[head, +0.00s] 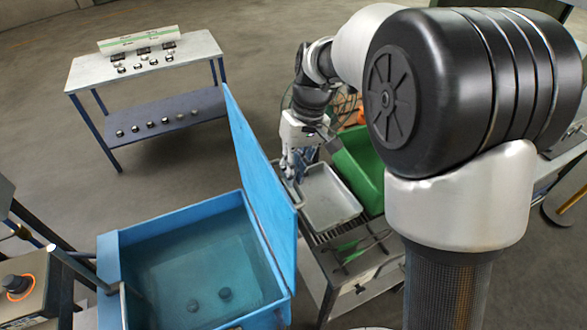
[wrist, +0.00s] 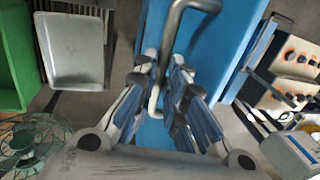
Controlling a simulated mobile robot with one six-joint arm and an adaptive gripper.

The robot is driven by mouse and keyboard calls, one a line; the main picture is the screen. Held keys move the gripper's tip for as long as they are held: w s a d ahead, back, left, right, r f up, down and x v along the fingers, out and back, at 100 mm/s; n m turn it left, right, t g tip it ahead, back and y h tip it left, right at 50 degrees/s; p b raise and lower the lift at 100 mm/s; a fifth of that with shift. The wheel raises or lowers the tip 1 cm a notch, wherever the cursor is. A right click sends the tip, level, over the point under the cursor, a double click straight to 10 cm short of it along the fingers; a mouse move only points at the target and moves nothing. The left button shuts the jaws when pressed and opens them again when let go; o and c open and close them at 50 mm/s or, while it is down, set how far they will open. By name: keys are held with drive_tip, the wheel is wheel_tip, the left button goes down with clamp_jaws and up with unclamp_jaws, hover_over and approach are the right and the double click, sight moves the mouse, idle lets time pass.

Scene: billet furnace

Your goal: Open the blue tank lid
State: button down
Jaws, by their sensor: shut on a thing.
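The blue tank (head: 109,262) stands at the lower left of the head view, with its top uncovered and liquid inside. Its blue lid (head: 258,185) stands up steeply on the tank's right side; its blue face also fills the middle of the wrist view (wrist: 225,50). A grey bent-bar handle (wrist: 176,35) is fixed to the lid. My gripper (wrist: 164,70) is shut on this handle, with a finger on each side of it. In the head view my gripper (head: 290,170) is on the right side of the lid, its fingertips partly hidden.
A grey tray (head: 330,197) and a green bin (head: 360,165) sit on a bench close right of the lid. A table (head: 200,48) with small parts stands at the back left. Open floor lies between table and tank.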

drive_tip(key=s+a, duration=0.3)
drive_tip(key=a, duration=0.4)
drive_tip(key=s+a+f+h, duration=0.1)
drive_tip(key=s+a, duration=0.2)
drive_tip(key=a, duration=0.4)
drive_tip(key=shift+a+p, duration=0.3)
drive_tip(key=shift+p, duration=0.05)
drive_tip(key=shift+s, duration=0.1)
drive_tip(key=c, duration=1.7)
unclamp_jaws()
drive_tip(key=shift+o, duration=0.2)
drive_tip(key=shift+r, duration=0.1)
wheel_tip(320, 180, up, 12)
drive_tip(key=d, duration=0.1)
drive_tip(key=shift+w, duration=0.25)
